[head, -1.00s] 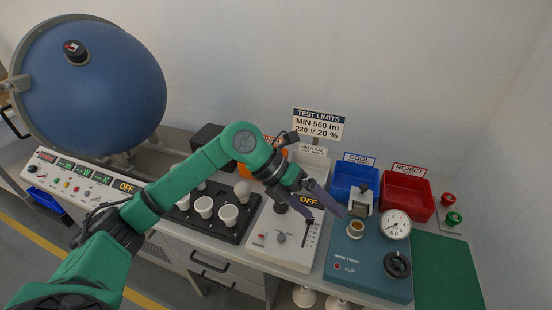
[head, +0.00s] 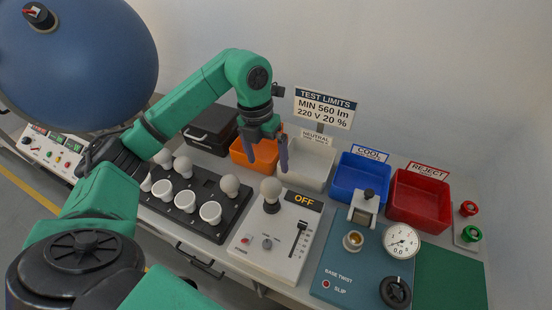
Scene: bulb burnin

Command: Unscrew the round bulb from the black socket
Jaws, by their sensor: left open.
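The round white bulb (head: 271,188) stands upright in the black socket (head: 271,207) on the white test box with the OFF display. My left gripper (head: 284,160) is open and empty. Its fingers point down, above and behind the bulb in the picture, and appear apart from it. My right gripper is not in view.
A black tray (head: 234,226) left of the test box holds several bulbs. Orange (head: 243,158), white (head: 309,181), blue (head: 345,190) and red (head: 402,212) bins stand behind. A teal base twist tester (head: 338,262) is at right. The large blue sphere (head: 75,60) is at upper left.

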